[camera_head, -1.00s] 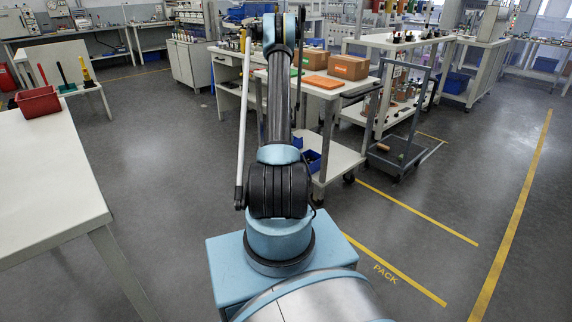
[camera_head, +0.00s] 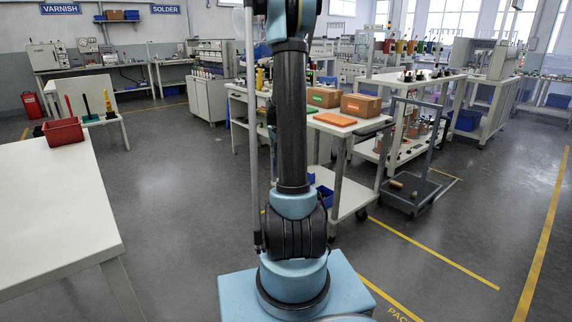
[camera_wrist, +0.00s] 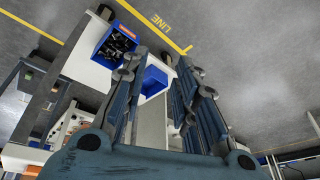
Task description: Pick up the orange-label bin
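In the wrist view, a blue bin (camera_wrist: 104,50) with an orange label on its rim holds small dark parts and stands on a white shelf. A second blue bin (camera_wrist: 153,84) is beside it, nearer the fingers, and its label does not show. My gripper (camera_wrist: 163,65) is open and empty, its two dark blue fingers apart and apparently short of both bins. In the head view, blue bin surfaces (camera_head: 325,196) show on the cart's lower shelf, partly hidden by my arm. I cannot tell the label there. My gripper is not visible in the head view.
The white cart (camera_head: 346,206) carries an orange tray (camera_head: 335,119) and cardboard boxes (camera_head: 361,105) on top. A grey trolley (camera_head: 411,190) stands to its right. A white table (camera_head: 50,205) with a red bin (camera_head: 63,132) is at left. The floor between is clear.

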